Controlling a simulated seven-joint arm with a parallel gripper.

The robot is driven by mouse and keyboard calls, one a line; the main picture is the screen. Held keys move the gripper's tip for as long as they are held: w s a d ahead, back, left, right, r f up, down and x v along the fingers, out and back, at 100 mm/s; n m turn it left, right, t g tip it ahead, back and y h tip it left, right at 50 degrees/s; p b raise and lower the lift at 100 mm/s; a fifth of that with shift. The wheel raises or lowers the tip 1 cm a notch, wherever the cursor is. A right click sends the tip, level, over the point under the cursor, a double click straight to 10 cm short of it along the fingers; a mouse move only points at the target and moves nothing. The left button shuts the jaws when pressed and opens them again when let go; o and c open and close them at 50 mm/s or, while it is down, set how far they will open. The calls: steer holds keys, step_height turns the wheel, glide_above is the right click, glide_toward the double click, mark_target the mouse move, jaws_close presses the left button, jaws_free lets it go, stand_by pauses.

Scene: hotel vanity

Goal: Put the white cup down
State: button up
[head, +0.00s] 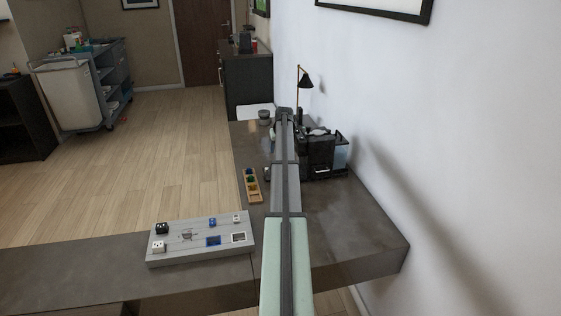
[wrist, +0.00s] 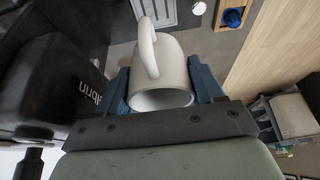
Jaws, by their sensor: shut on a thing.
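The white cup (wrist: 172,72) is in the wrist view, between the two blue fingers of my gripper (wrist: 162,88). My gripper is shut on the cup's sides. The cup's handle faces up in the picture and its open rim faces the palm. Whether the cup's far end touches the grey counter (head: 372,233) cannot be told. In the head view my own arm reaches away over the counter and hides the cup and most of the gripper.
A black coffee machine (head: 318,152) stands close to the right of my arm; it also shows close by in the wrist view (wrist: 50,75). A wooden tray of coloured items (head: 258,197) and a grey game board (head: 185,250) lie left. A black lamp (head: 305,80) stands behind.

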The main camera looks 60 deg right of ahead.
steer(key=shift+s+d+r, duration=0.1)
steer(key=shift+s+r, duration=0.15)
steer(key=s+a+f, duration=0.2)
steer(key=s+a, duration=0.8)
steer(key=a, duration=0.2)
steer(key=f, duration=1)
steer(key=shift+w+d, duration=0.2)
steer(key=shift+w, duration=0.15)
steer(key=shift+f, duration=0.15)
steer(key=o, duration=1.1)
steer(key=shift+o, duration=0.2)
steer(key=v, duration=1.2)
